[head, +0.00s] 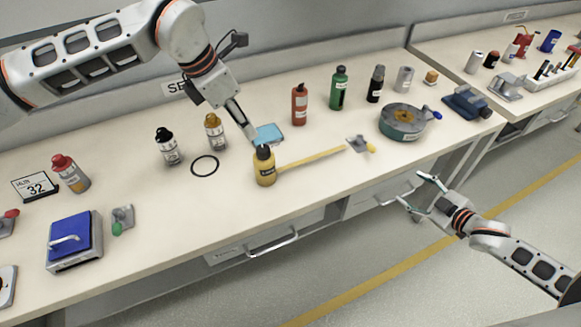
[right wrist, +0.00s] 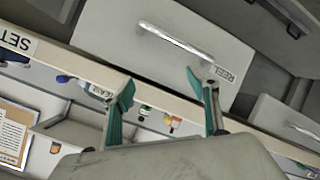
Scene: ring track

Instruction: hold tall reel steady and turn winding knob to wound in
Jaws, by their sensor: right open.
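The tall reel (head: 265,172) is a yellow, bottle-like body standing upright on the bench, with a dark winding knob (head: 263,152) on top. A yellow strip (head: 312,158) stretches from it rightward to a small grey bracket (head: 357,142) with a yellow tip. My left gripper (head: 254,142) points down at the knob, its tips touching or very close to it; its finger gap cannot be made out. My right gripper (head: 417,192) is open and empty in front of the bench edge, away from the reel. Its teal fingers show in the right wrist view (right wrist: 161,79), spread apart.
A round grey-green drum (head: 402,122) is at the right. Drawers with handles (head: 270,245) line the bench front. Bare bench lies before the strip.

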